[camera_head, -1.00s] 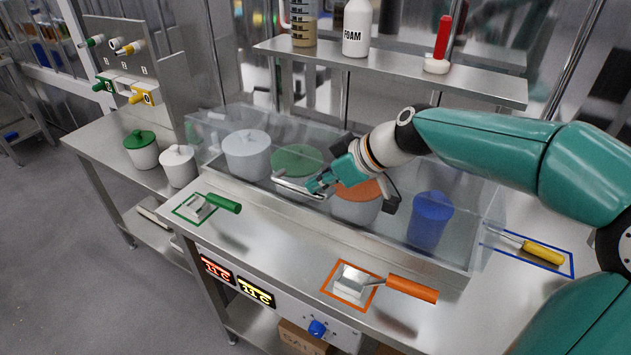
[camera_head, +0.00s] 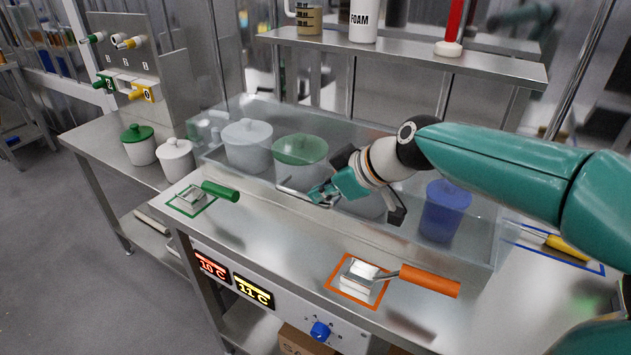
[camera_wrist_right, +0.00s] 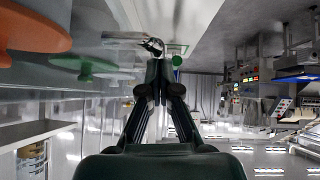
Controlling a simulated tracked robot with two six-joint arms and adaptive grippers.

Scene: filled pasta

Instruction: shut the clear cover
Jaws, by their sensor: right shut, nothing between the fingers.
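The clear cover (camera_head: 222,165) is a see-through box shape along the counter, around a row of lidded pots. Its glare hides whether its front edge rests fully down. A thin metal bar (camera_head: 292,188), apparently its handle, runs at the fingertips of my right gripper (camera_head: 325,195). That gripper is shut and empty, at the cover's front near the middle; whether it touches the bar is unclear. In the right wrist view its fingers (camera_wrist_right: 156,52) are closed together, with a green lid (camera_wrist_right: 85,67) and an orange lid (camera_wrist_right: 30,30) to the left. My left gripper is out of view.
A green-handled scraper (camera_head: 220,191) and an orange-handled scraper (camera_head: 430,281) lie on the front counter in outlined spots. A yellow-handled tool (camera_head: 566,247) lies at the right. A shelf (camera_head: 400,56) with bottles stands behind. Two pots, one a white pot (camera_head: 176,160), stand outside left.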

